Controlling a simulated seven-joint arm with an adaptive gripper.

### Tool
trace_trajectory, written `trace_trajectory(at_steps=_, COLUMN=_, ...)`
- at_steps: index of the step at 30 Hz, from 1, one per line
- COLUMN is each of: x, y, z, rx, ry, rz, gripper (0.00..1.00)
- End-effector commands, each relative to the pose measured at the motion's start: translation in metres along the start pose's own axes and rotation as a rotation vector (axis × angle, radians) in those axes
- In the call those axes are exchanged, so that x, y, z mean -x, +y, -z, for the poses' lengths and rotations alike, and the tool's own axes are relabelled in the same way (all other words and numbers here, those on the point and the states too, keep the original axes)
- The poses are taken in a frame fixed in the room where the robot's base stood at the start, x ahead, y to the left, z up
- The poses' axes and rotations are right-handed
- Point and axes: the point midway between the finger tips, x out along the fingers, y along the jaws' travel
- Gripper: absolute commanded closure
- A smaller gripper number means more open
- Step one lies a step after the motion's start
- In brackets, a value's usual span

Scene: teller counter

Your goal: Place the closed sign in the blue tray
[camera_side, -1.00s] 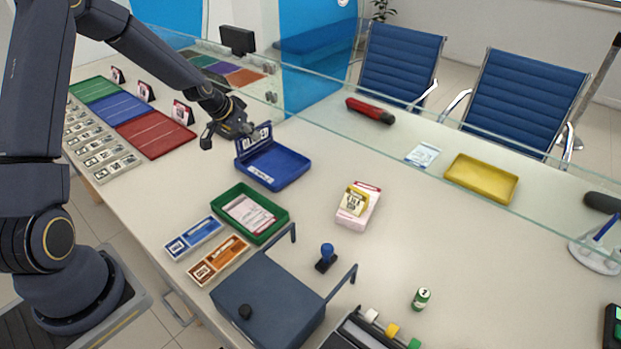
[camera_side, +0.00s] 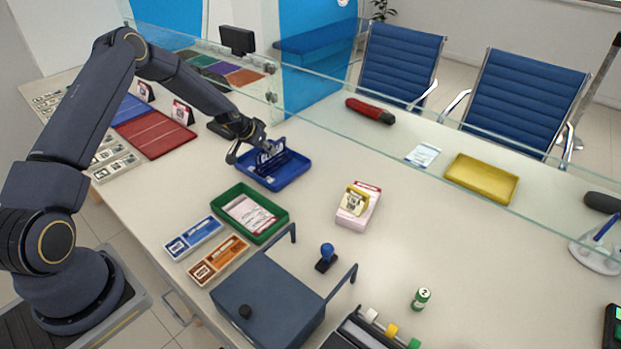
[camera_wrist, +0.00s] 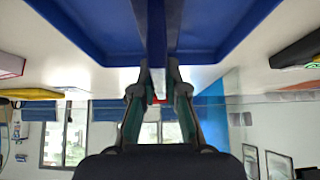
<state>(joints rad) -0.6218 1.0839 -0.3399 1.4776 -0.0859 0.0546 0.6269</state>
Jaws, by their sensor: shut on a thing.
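The closed sign (camera_side: 271,158) is a dark blue upright panel with white lettering, too small to read. It stands over the inside of the blue tray (camera_side: 290,178); I cannot tell whether it touches the floor of the tray. My gripper (camera_side: 265,144) is shut on the sign's upper edge, above the tray. In the wrist view, the fingertips (camera_wrist: 158,88) pinch the edge-on sign (camera_wrist: 165,30), with the blue tray (camera_wrist: 95,45) spreading on both sides of it.
A green tray (camera_side: 277,223) with papers sits in front of the blue tray. A pink box (camera_side: 361,212) with a yellow-framed item stands to the right. A glass screen (camera_side: 420,145) runs behind.

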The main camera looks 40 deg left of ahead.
Motion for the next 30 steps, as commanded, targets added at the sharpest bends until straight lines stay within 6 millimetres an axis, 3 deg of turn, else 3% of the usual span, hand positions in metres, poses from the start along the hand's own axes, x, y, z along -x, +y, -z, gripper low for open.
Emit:
trace_trajectory(at_steps=4, x=-0.002, y=0.000, z=-0.001, rx=0.000, ry=0.000, rz=0.000, gripper=1.00)
trace_trajectory(at_steps=5, x=-0.003, y=0.000, z=-0.002, rx=0.000, ry=-0.001, rz=-0.001, gripper=0.87)
trace_trajectory(at_steps=12, x=-0.002, y=0.000, z=-0.002, rx=0.000, ry=-0.001, rz=-0.001, gripper=0.63)
trace_trajectory(at_steps=23, x=0.004, y=0.000, z=0.001, rx=0.001, ry=0.000, rz=0.000, gripper=0.63)
trace_trajectory(at_steps=30, x=0.050, y=-0.001, z=0.001, rx=0.001, ry=0.001, rz=0.002, gripper=0.63)
